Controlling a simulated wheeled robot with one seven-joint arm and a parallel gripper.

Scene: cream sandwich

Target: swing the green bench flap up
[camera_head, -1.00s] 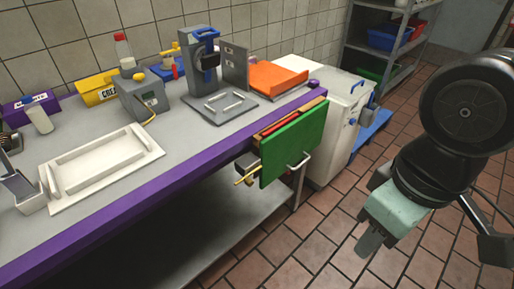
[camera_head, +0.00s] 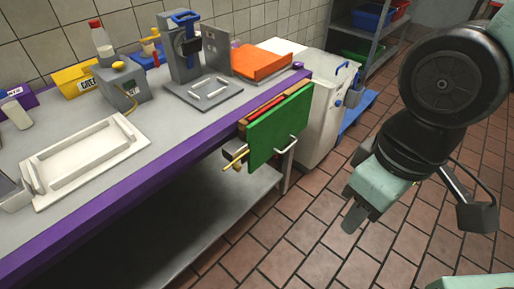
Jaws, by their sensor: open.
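The green bench flap (camera_head: 280,124) hangs down at the right part of the bench's front edge, its face towards the aisle. A pale bar handle (camera_head: 287,145) is on its lower part. My gripper (camera_head: 352,217) is to the right of the flap, over the floor, pointing down and apart from it. Nothing shows in its jaws, and the gap between its fingers is hard to make out.
The grey bench (camera_head: 152,163) with purple edging carries a white tray (camera_head: 48,191), a grey press (camera_head: 187,62) and an orange tray (camera_head: 262,66). A drawer and yellow rods (camera_head: 235,159) stick out beside the flap. A white bin (camera_head: 322,110) stands behind it. The tiled floor (camera_head: 300,240) is clear.

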